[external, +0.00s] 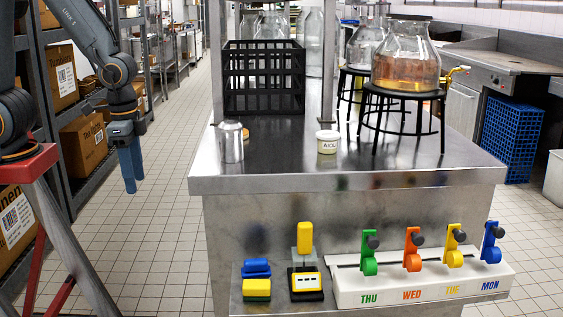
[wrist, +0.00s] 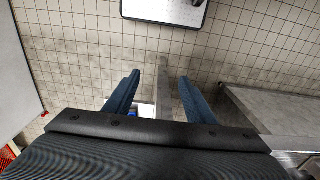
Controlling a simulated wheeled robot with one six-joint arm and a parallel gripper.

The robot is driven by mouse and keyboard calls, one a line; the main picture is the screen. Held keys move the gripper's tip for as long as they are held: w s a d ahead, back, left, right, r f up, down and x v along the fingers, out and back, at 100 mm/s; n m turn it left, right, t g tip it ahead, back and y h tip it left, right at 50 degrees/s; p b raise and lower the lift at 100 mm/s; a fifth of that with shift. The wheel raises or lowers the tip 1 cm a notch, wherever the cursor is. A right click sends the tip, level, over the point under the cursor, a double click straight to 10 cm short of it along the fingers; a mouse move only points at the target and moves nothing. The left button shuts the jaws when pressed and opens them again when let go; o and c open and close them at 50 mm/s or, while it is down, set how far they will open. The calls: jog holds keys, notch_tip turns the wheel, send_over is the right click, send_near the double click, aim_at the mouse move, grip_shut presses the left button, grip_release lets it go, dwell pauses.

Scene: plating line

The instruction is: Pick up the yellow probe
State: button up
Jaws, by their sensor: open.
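The yellow probe (external: 305,237) stands upright in a small black-and-yellow holder (external: 306,284) on the ledge at the front of the steel counter. I take this upright yellow piece to be the probe. My gripper (external: 131,180) hangs at the left over the tiled floor, fingers pointing down, well left of the counter and apart from the probe. In the wrist view my gripper (wrist: 160,92) has its two blue fingers spread, with nothing held between them. The probe cannot be made out in the wrist view.
Blue and yellow blocks (external: 257,280) sit left of the holder. A white rack (external: 420,287) with coloured clips stands to its right. The steel counter (external: 270,165) bears a metal canister (external: 230,142), a white jar (external: 327,142) and a black crate (external: 235,80). Floor between gripper and counter is clear.

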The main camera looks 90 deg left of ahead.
notch_tip(320, 180, up, 5)
jog(key=n, duration=1.8)
send_over(305, 239)
jog(key=f, duration=0.8)
jog(key=a+f, duration=0.1)
jog(key=f, duration=0.3)
jog(key=shift+a+f+p, duration=0.15)
jog(key=shift+f+p, duration=0.95)
jog(key=shift+f, duration=3.1)
jog(key=c, duration=1.2)
jog(key=shift+o, duration=0.2)
jog(key=shift+w+r, duration=0.1)
jog(key=shift+r, duration=0.05)
